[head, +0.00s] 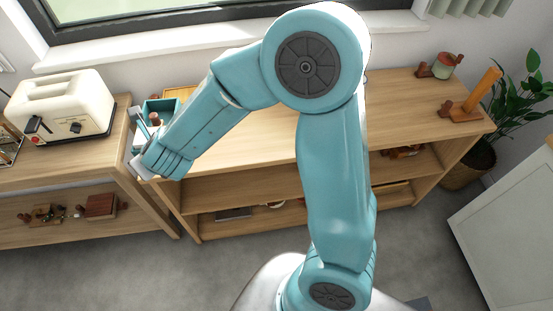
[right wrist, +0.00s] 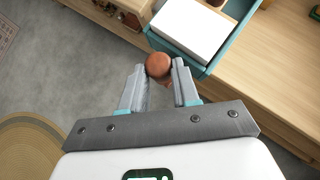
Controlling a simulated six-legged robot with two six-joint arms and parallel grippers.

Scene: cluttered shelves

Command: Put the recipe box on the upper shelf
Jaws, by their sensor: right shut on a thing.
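An open teal box (head: 160,105), which looks like the recipe box, is at the left end of the middle wooden unit. In the right wrist view the teal box (right wrist: 222,50) holds a white block or stack of cards. My right gripper (head: 146,121) is beside the box. In the right wrist view my right gripper (right wrist: 158,74) is shut on a round brown knob (right wrist: 158,64) at the box's near corner. How the knob joins the box is hidden. I cannot tell whether the box rests on the wood or is lifted. My left gripper is not in view.
The middle unit's wooden top (head: 410,100) is largely clear, with brown wooden pieces (head: 470,97) at its right end. Its lower shelf (head: 260,185) lies below. A cream toaster (head: 62,105) stands on the left unit. A brown box (head: 101,205) is on that unit's lower shelf.

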